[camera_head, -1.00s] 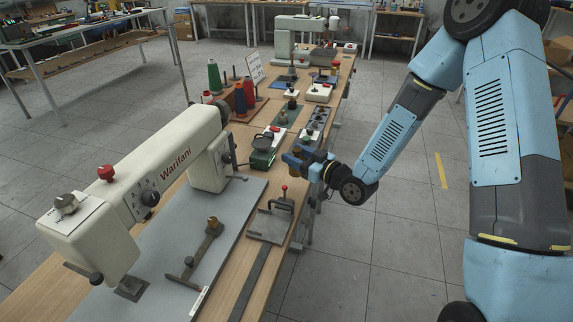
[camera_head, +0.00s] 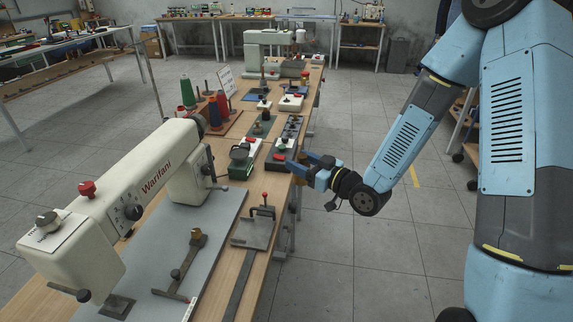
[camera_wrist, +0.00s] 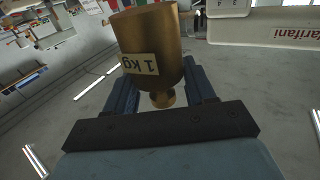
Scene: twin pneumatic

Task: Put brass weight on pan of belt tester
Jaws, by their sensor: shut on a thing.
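The brass weight (camera_wrist: 150,48) is a cylinder with a small knob and a pale "1 kg" label, which reads upside down in the wrist view. My gripper (camera_wrist: 160,88) is shut on it, with a dark finger on each side. In the head view my gripper (camera_head: 303,168) is at the bench's right edge, beside a dark control box. The weight is too small there to make out clearly. I cannot tell for sure which bench device is the belt tester, and no pan shows clearly. A green device (camera_head: 240,161) stands left of my gripper.
A cream sewing machine (camera_head: 150,190) fills the near left of the bench (camera_head: 225,285). A lever fixture (camera_head: 255,230) stands nearer than my gripper. Thread cones (camera_head: 188,95) and several control boxes (camera_head: 291,103) crowd the bench behind. Open floor (camera_head: 350,265) lies to the right.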

